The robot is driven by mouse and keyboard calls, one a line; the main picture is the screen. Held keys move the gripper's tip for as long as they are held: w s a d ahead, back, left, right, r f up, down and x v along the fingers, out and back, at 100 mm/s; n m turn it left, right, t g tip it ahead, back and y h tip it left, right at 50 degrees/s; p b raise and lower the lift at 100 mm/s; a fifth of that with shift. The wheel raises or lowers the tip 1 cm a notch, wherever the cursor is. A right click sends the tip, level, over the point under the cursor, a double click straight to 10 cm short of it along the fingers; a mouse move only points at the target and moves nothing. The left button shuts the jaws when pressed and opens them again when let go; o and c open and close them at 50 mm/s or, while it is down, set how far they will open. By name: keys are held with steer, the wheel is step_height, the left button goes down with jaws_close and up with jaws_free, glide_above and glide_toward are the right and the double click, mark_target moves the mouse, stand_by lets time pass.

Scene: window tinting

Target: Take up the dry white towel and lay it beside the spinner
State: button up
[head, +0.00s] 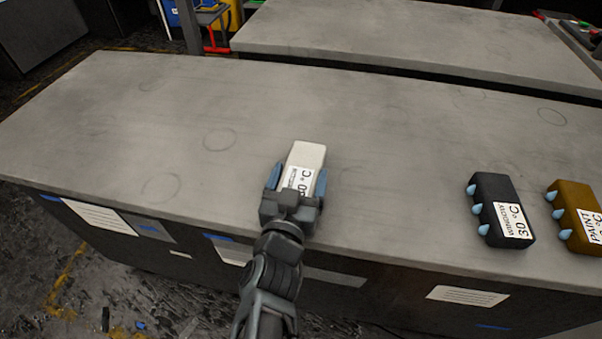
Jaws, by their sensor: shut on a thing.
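The white towel (308,154) is a block-like white piece with a printed label that reads partly "0 °C". No blue drops show on it. My gripper (297,179) is shut on it, with one blue-grey finger on each side, near the front edge of the grey bench. The gripper body hides the towel's near end. I cannot tell whether the towel touches the bench top or is slightly above it. I see nothing that I can name as the spinner.
A black block (497,208) labelled "WINDOW 30°C" and a brown block (577,216) labelled "PAINT", both with blue drops, lie at the right of the grey bench (120,130). The bench's left and middle are clear, with faint ring marks. Another grey bench (420,40) stands behind a gap.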

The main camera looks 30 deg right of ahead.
steer(key=shift+s+a+r, duration=0.3)
steer(key=shift+a+r, duration=0.05)
steer(key=shift+r, duration=0.1)
steer(key=s+a+r, duration=0.2)
steer(key=s+a, duration=0.1)
steer(key=s+a+r, duration=0.2)
steer(key=s+a, duration=0.1)
steer(key=s+a+r, duration=0.3)
steer(key=shift+s+a, duration=0.1)
steer(key=shift+s, duration=0.05)
